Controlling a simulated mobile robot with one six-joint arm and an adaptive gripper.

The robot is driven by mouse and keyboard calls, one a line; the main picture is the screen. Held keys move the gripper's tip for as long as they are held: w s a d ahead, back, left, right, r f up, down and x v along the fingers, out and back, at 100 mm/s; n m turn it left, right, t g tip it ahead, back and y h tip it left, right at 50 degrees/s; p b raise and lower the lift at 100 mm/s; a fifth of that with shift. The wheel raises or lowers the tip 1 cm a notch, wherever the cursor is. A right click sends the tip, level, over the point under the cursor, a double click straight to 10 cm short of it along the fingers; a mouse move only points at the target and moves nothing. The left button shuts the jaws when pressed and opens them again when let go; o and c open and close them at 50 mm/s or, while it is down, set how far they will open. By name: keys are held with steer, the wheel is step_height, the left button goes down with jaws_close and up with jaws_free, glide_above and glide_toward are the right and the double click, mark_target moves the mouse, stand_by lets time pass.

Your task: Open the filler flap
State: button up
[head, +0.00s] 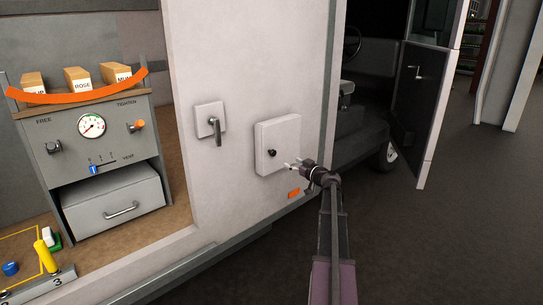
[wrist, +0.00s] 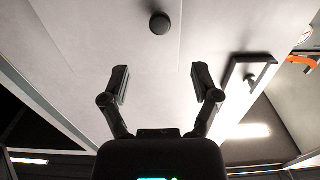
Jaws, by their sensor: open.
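The filler flap (head: 291,135) is a pale, raised square panel on the van's side, and it looks closed. A round black knob (head: 272,153) sits near its lower left; a round black knob (wrist: 160,23) also shows at the top middle of the wrist view. My gripper (head: 292,165) is just in front of the flap's lower part, to the right of and below the knob. In the wrist view, the two fingers of my gripper (wrist: 158,82) are spread wide with nothing between them. The knob lies beyond the fingertips, apart from them.
A plate with a dark lever handle (head: 217,130) is on the panel left of the flap. An orange marker (head: 293,193) is below it. A grey cabinet (head: 110,165) with a gauge and drawer stands at left. An open door (head: 415,110) stands at right; the floor there is clear.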

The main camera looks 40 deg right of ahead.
mark_target(274, 154)
steer(key=w, duration=0.8)
steer(key=w+a, duration=0.1)
steer(key=w, duration=0.3)
